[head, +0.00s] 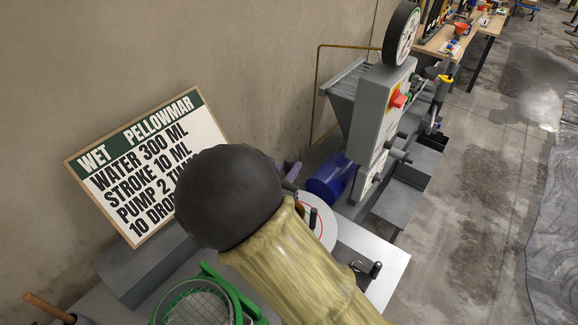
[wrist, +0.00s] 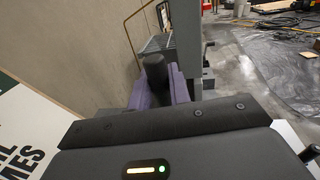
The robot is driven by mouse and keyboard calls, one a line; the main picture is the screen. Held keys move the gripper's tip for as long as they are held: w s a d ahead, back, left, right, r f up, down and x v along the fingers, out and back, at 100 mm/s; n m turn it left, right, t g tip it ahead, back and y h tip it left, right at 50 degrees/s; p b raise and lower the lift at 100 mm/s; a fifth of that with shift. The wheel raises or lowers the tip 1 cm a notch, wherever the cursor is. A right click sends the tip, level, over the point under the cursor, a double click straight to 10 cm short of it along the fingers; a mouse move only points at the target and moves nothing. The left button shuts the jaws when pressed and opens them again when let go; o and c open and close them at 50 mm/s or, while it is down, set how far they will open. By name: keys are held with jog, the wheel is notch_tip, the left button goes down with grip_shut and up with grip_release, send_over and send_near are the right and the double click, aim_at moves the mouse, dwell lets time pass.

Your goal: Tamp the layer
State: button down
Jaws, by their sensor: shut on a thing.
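My gripper (wrist: 160,82) shows in the wrist view as two purple fingers, shut on a dark, round-topped cylinder (wrist: 154,68) that looks like the tamper's handle. The cylinder's lower end is hidden behind the gripper body. In the head view my arm covers most of the gripper, and only a bit of purple finger (head: 291,168) shows beside the dark joint. A white round plate with a red ring (head: 325,215) lies partly behind my arm. The layer itself is not visible in either view, so I cannot tell whether the tamper touches it.
A grey machine (head: 376,115) with a dial and red button stands beyond, with a blue cylinder (head: 332,178) at its foot. A sign (head: 140,160) leans by the wall. A green-rimmed sieve (head: 205,275) is at the near edge. Open floor (head: 475,180) lies to the right.

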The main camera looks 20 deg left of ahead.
jog(key=shift+s, duration=0.55)
jog(key=shift+w+f, duration=0.1)
jog(key=shift+f, duration=0.05)
notch_tip(320, 180, down, 6)
jog(key=b, duration=0.5)
notch_tip(320, 180, up, 6)
jog(key=p, duration=0.5)
jog(key=shift+r, duration=0.2)
